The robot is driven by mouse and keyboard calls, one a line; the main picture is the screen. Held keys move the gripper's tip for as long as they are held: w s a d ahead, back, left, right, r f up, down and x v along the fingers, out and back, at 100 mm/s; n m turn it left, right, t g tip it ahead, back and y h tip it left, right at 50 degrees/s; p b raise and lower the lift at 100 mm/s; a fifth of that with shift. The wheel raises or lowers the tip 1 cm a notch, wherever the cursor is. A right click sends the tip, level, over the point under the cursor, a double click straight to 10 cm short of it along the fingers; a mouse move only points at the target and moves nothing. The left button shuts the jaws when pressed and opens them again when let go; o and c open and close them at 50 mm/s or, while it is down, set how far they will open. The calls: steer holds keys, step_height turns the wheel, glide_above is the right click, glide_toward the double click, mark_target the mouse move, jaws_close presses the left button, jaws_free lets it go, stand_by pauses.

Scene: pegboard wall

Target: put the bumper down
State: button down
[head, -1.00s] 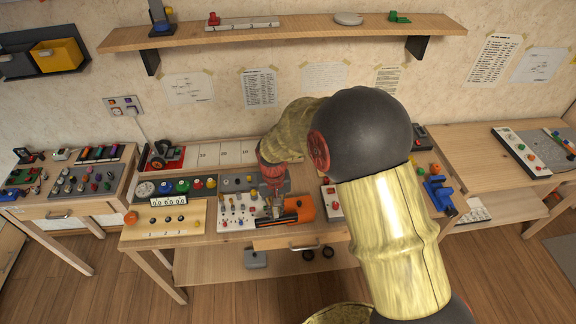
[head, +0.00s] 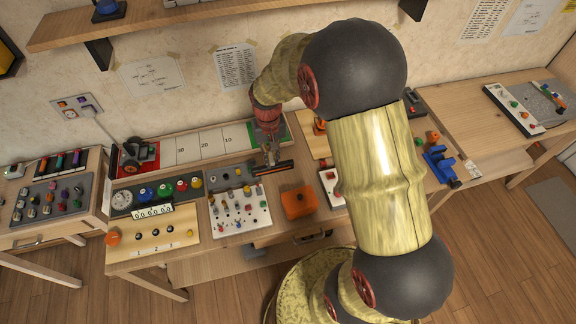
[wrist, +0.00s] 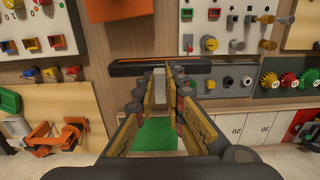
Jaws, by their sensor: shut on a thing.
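The bumper (head: 287,165), a dark bar with an orange stripe, is near the back of the table, just in front of a green pad (head: 280,135). My gripper (head: 270,157) is shut on it. In the wrist view the bumper (wrist: 120,70) lies crosswise at the fingertips of my gripper (wrist: 158,78). The green pad (wrist: 160,135) shows between the fingers there. I cannot tell whether the bumper touches anything below it.
An orange block (head: 298,202) stands at the front, right of a white pegged panel (head: 240,208). A numbered white strip (head: 205,145) runs along the back, with a red wheeled thing (head: 138,155) at its left end. A wall shelf (head: 180,22) hangs above.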

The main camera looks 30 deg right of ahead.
steer(key=d+f+b, duration=0.1)
steer(key=d+f, duration=0.1)
steer(key=f, duration=0.1)
steer(key=d+f, duration=0.2)
steer(key=f, duration=0.1)
steer(key=d+f+b, duration=0.1)
steer(key=d+f, duration=0.1)
steer(key=f, duration=0.1)
steer(key=shift+d+f+b, duration=0.25)
steer(key=shift+f+b, duration=0.05)
steer(key=shift+f, duration=0.05)
steer(key=shift+s, duration=0.1)
steer(key=c, duration=1.8)
jaws_free()
steer(key=shift+f, duration=0.1)
steer(key=shift+c, duration=0.2)
